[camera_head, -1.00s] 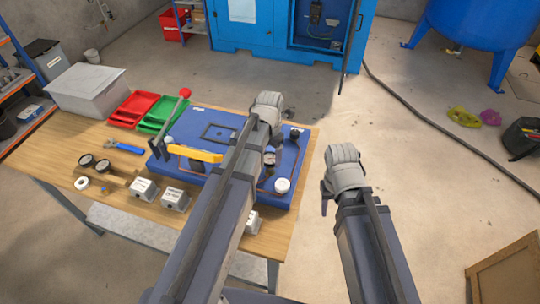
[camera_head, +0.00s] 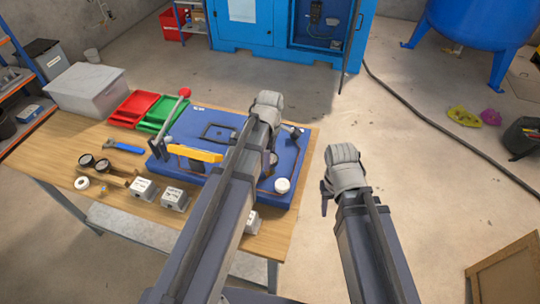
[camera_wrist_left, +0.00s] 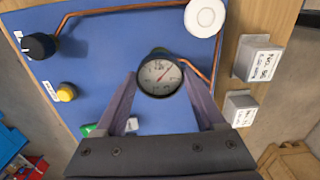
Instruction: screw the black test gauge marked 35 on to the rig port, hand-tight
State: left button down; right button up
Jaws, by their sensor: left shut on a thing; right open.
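My left gripper (camera_wrist_left: 160,88) is shut on a round gauge (camera_wrist_left: 160,77) with a dark rim, white face and red needle. Its marking is too small to read. The gauge is over the blue rig board (camera_wrist_left: 105,65), next to a copper pipe (camera_wrist_left: 120,8). The port is hidden behind the gauge, so I cannot tell whether the two are joined. In the head view my left arm covers most of this spot. My right gripper (camera_head: 325,198) is open and empty, off the right side of the table.
A white round cap (camera_wrist_left: 205,17), a black knob (camera_wrist_left: 38,46) and a yellow knob (camera_wrist_left: 66,92) sit on the board. Two more gauges (camera_head: 87,160) lie at the table's left, near grey labelled blocks (camera_head: 174,199).

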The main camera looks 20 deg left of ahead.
pick_arm(q)
grip_release()
dwell(0.3)
jog(key=n, duration=0.5)
jog(key=shift+n, duration=0.3)
jog(key=n, duration=0.6)
jog(key=shift+f, duration=0.1)
jog(key=shift+c, duration=0.2)
grip_shut()
